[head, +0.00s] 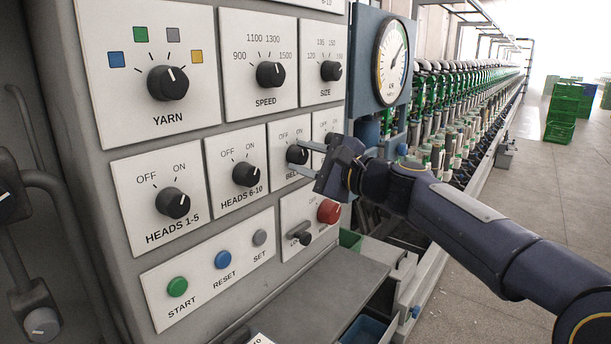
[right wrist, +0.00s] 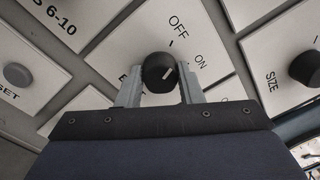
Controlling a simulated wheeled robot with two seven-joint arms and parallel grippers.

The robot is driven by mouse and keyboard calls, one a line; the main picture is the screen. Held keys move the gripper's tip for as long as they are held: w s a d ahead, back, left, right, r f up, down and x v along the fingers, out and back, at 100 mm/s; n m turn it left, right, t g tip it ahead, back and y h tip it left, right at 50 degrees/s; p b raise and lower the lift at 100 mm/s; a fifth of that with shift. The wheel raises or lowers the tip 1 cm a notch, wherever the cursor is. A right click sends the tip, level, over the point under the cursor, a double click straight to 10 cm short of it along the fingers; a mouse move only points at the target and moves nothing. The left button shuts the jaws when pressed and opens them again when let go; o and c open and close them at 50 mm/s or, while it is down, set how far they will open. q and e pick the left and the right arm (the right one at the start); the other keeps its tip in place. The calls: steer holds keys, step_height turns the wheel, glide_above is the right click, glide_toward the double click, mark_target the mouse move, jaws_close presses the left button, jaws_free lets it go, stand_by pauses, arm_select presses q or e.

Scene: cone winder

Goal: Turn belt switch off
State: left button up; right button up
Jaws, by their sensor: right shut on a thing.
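The belt switch is a round black knob (head: 297,154) with a white pointer line, on a white plate marked OFF and ON. The plate's lower label is partly hidden by my right gripper. My right gripper (head: 296,156) reaches in from the right and is shut on this knob, one finger above it and one below. In the right wrist view the knob (right wrist: 158,72) sits between the two grey fingers (right wrist: 158,92). Its pointer is turned toward the ON mark, away from OFF. My left gripper is not in view.
The heads 6-10 knob (head: 246,174) is just left, and the size knob (head: 331,71) is above right. A round gauge (head: 392,62) stands behind. A grey shelf (head: 330,285) juts out underneath.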

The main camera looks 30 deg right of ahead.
steer(key=shift+n+b, duration=1)
steer(key=shift+n, duration=0.1)
steer(key=o, duration=1)
steer(key=shift+c, duration=0.2)
steer(key=shift+s, duration=0.1)
steer(key=b+v, duration=0.1)
steer(key=v, duration=0.6)
steer(key=shift+s, duration=0.3)
steer(key=shift+d, duration=0.15)
